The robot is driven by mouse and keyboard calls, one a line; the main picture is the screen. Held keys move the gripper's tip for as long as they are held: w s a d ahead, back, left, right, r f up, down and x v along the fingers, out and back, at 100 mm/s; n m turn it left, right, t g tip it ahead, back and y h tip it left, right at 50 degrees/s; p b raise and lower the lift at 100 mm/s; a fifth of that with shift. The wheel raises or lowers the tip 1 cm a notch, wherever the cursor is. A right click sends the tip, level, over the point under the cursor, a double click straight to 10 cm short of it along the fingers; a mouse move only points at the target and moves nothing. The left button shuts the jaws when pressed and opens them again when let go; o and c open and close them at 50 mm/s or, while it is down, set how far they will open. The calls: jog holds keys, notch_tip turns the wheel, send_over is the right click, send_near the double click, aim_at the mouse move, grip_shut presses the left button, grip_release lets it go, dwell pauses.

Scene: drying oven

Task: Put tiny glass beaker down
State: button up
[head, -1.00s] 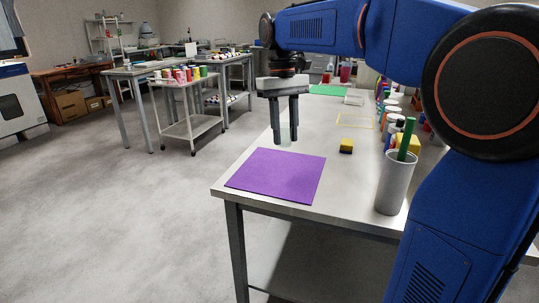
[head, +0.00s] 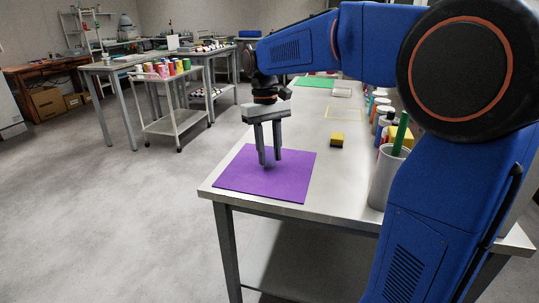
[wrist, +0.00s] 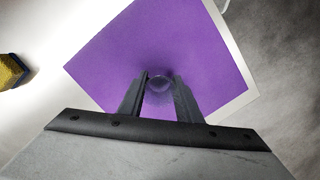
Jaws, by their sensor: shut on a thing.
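My gripper (head: 269,162) is over the purple mat (head: 240,178) near the front left corner of the table. In the wrist view my gripper (wrist: 160,85) is shut on the tiny glass beaker (wrist: 159,83), a small clear round thing between the fingertips. The purple mat (wrist: 150,45) lies right behind the beaker in that view. The beaker is hard to make out in the head view. I cannot tell whether its base touches the mat.
A grey cup (head: 385,178) with a green marker stands further right. A green mat (head: 315,81) and a yellow outline (head: 345,112) are farther back.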

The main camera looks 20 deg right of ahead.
jog(key=shift+f, duration=0.4)
jog(key=shift+f, duration=0.1)
jog(key=o, duration=1)
